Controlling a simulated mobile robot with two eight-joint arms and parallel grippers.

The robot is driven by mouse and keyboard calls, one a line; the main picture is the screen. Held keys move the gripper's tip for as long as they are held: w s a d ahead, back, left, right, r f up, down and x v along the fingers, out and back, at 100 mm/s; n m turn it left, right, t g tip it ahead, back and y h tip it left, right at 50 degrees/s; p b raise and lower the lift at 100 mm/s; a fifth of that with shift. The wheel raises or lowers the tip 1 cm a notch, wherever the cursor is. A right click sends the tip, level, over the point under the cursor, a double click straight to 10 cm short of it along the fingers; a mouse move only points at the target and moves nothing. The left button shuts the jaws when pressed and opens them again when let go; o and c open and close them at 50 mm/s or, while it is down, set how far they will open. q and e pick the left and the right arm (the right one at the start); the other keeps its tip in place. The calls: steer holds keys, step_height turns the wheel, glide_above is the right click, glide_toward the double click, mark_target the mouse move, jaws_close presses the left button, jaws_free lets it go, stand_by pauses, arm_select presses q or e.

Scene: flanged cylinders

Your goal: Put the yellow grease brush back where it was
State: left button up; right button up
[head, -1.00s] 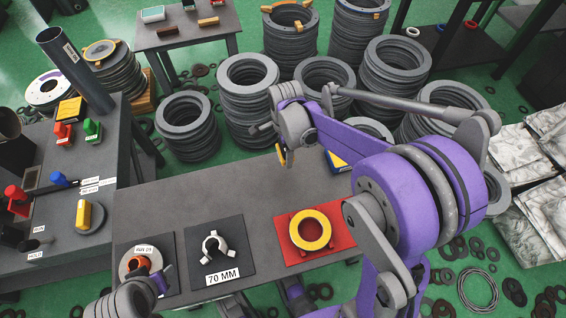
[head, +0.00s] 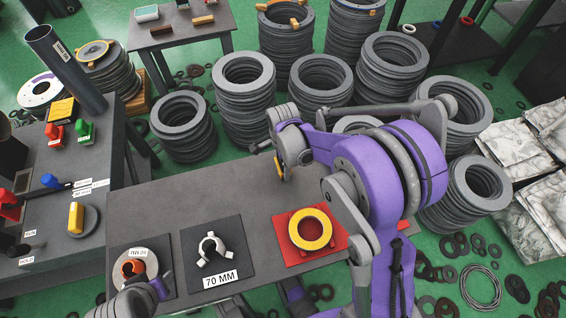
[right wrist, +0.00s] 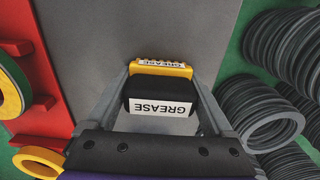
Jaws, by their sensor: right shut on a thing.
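My right gripper (head: 280,168) is over the far part of the grey table, its tips partly hidden by its own arm. It is shut on the yellow grease brush (head: 277,166). In the right wrist view the yellow part of the brush (right wrist: 162,68) lies between the fingertips. A black block with a white "GREASE" label (right wrist: 160,107) shows right against it, between the fingers; I cannot tell whether it is part of the brush. My left gripper (head: 158,288) is at the lower left, near a pad with an orange ring; its fingers are too unclear to judge.
The grey table (head: 180,200) carries a black "70 MM" pad (head: 238,238) with a pale pronged part and a red pad (head: 333,250) with a yellow ring. Stacks of grey rings (head: 246,100) stand behind. A side bench with stamps (head: 55,135) is at left.

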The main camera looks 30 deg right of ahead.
steer(key=o, duration=1.2)
steer(key=shift+r+p, duration=0.25)
steer(key=shift+p, duration=0.05)
step_height(320, 180, up, 11)
steer(key=shift+f+p, duration=0.1)
steer(key=shift+p, duration=1.15)
steer(key=shift+s+a+r, duration=0.1)
steer(key=shift+r, duration=0.45)
steer(key=s+a+n+t, duration=0.1)
steer(key=s+a+n, duration=0.1)
steer(key=s+n, duration=0.3)
steer(key=s+a+r+n+t, duration=0.1)
steer(key=s+a+n+t, duration=0.1)
steer(key=s+n, duration=0.4)
steer(key=s+a+r+n+t, duration=0.1)
steer(key=s+a+n, duration=0.1)
steer(key=s+n, duration=0.4)
steer(key=shift+s+a+n+t, duration=0.1)
steer(key=shift+a+n+t, duration=0.1)
steer(key=shift+n, duration=0.7)
steer(key=shift+a+n+t, duration=0.15)
steer(key=shift+n+t, duration=0.05)
steer(key=shift+n, duration=0.7)
